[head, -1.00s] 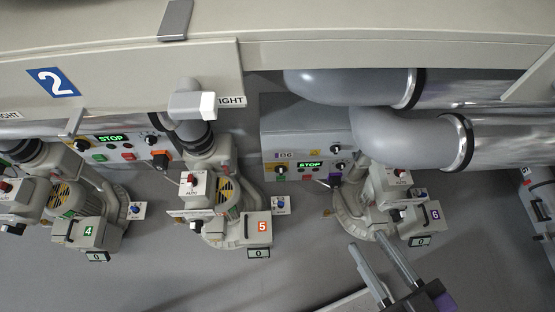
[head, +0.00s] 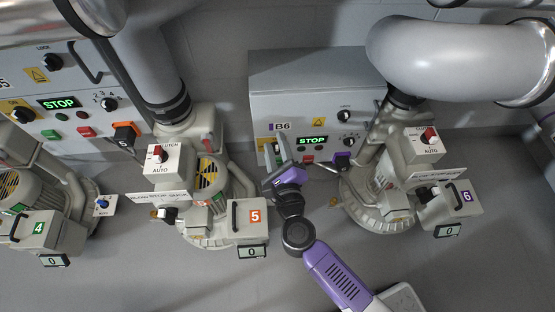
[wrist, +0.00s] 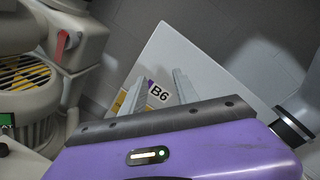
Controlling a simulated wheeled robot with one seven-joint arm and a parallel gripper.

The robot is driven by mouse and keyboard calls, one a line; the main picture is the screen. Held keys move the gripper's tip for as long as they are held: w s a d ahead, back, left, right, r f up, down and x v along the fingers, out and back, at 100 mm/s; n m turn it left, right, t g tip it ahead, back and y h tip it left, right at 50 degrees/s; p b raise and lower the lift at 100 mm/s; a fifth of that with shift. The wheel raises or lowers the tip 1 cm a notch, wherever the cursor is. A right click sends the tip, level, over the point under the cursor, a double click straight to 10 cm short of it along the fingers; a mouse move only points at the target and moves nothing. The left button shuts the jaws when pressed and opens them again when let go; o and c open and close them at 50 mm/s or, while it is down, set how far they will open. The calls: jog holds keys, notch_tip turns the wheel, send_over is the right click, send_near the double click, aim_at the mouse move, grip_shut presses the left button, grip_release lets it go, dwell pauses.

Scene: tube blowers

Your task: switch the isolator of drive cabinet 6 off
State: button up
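Drive cabinet 6 (head: 318,85) is the grey box labelled B6 (head: 281,127), with a green STOP display (head: 312,140). Its top and B6 label (wrist: 159,92) also show in the wrist view. My gripper (head: 276,149) is in front of the lower left of the cabinet's face, just under the label. In the wrist view its two fingers (wrist: 160,88) stand apart with the label seen between them, and nothing is held. A yellow plate (wrist: 118,102) shows partly beside the left finger. The isolator knob is hidden behind my gripper; I cannot tell if the fingers touch it.
Blower 5 (head: 205,205) stands close on the left, blower 6 (head: 375,205) on the right. A large pipe (head: 440,55) hangs at upper right. Cabinet B5 (head: 60,85) is far left.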

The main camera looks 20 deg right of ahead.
notch_tip(320, 180, down, 8)
jog(key=w+r+m+g, duration=0.1)
jog(key=w+m+g, duration=0.15)
jog(key=m, duration=0.35)
jog(key=m+g, duration=0.2)
jog(key=m, duration=0.3)
send_near(277, 149)
jog(key=shift+h, duration=0.4)
jog(key=shift+a+b+x, duration=0.1)
jog(key=shift+b+x, duration=0.7)
jog(key=shift+x, duration=1.3)
jog(key=shift+a+b+x, duration=0.15)
jog(key=shift+b+x, duration=0.65)
jog(key=shift+x, duration=1.35)
jog(key=shift+f, duration=0.2)
jog(key=shift+c, duration=0.5)
grip_shut()
